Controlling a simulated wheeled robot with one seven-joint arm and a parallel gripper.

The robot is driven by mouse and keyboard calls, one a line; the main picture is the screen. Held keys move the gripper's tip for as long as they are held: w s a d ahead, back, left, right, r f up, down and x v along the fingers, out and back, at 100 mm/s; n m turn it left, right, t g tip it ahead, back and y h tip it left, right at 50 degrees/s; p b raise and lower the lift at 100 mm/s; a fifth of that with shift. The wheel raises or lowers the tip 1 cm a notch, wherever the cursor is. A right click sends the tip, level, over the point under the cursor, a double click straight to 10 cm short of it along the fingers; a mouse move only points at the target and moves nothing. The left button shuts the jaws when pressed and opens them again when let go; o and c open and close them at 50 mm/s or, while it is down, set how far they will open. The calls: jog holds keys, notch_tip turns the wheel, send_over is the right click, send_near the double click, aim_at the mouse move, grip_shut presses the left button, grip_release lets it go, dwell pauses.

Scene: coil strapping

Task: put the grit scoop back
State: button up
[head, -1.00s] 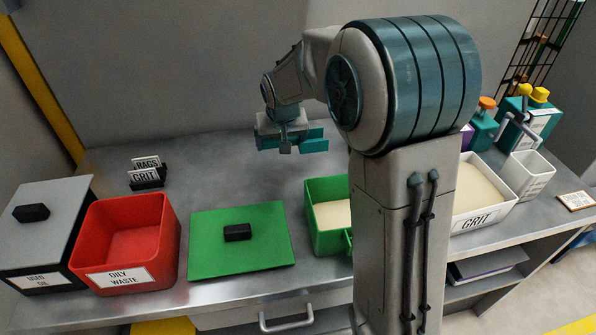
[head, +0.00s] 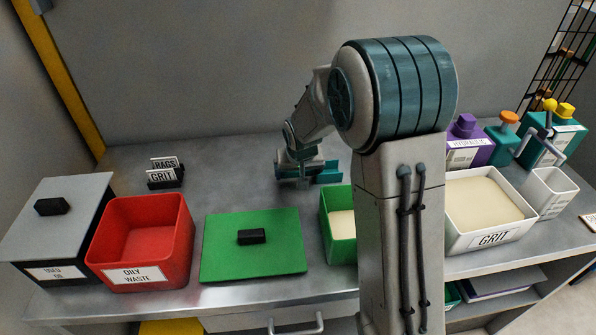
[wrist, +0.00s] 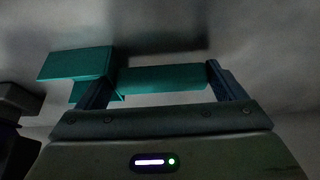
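My gripper (head: 303,175) is above the back middle of the bench. It is shut on a teal scoop (wrist: 165,79); in the wrist view a straight teal bar spans between the fingers, with a boxier teal part at the left finger. The scoop shows small in the head view (head: 328,172). A white bin (head: 462,238) labelled GRIT, full of pale grit, stands right of my arm. A green container (head: 338,243) with pale grit stands left of my arm, partly hidden by it. A small GRIT sign (head: 162,177) stands at the back left beside a RAGS sign.
A red OILY WASTE bin (head: 183,240), a lidded used-oil box (head: 60,240) and a green lid (head: 222,255) with a black handle line the left front. Bottles (head: 467,143) and a white jug (head: 552,193) stand at right. The bench's back middle is clear.

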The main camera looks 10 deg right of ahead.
jog(key=shift+o, duration=0.3)
jog(key=shift+r, duration=0.5)
jog(key=v, duration=1)
jog(key=s+d+g, duration=0.1)
jog(key=s+d, duration=0.2)
jog(key=s, duration=0.9)
jog(key=s+d+r, duration=0.1)
jog(key=s+d, duration=0.2)
jog(key=s, duration=0.9)
jog(key=shift+s+r+g, duration=0.3)
jog(key=shift+g, duration=0.1)
